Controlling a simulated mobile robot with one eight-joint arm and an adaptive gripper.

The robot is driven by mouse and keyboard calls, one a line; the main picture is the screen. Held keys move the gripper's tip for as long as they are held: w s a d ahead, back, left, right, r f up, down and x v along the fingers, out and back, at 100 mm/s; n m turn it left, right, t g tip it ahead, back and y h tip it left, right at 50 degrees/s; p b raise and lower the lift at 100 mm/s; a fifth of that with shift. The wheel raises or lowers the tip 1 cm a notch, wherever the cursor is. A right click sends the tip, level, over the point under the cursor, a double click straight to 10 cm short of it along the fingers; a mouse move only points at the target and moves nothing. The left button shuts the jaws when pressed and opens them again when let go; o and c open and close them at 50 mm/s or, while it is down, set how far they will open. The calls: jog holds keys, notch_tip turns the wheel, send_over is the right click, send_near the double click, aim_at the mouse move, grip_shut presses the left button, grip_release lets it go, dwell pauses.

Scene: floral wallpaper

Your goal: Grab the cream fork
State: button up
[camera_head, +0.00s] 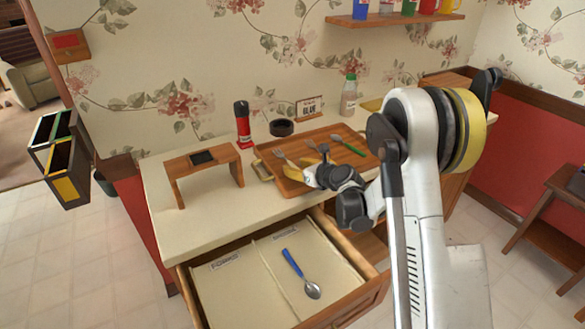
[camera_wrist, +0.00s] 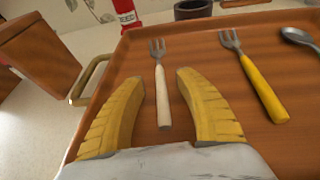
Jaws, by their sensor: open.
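The cream fork (camera_wrist: 163,95) lies on the brown wooden tray, tines away from me, in the wrist view. Its tines also show in the head view (camera_head: 280,154). My gripper (camera_wrist: 160,82) is open, with its two yellow fingers on either side of the fork's cream handle. Neither finger visibly touches it, and I cannot tell the height above the tray. In the head view my gripper (camera_head: 299,169) is over the tray's left part. A yellow-handled fork (camera_wrist: 262,87) lies to the right of the cream one.
The tray (camera_wrist: 110,82) has a handle at its left. A green-handled utensil (camera_head: 349,147) lies farther right on it. A red bottle (camera_head: 243,125) and dark bowl (camera_head: 281,127) stand behind. A small wooden stand (camera_head: 178,168) is left. The open drawer (camera_head: 235,300) below holds a blue-handled spoon (camera_head: 301,273).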

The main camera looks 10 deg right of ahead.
grip_shut()
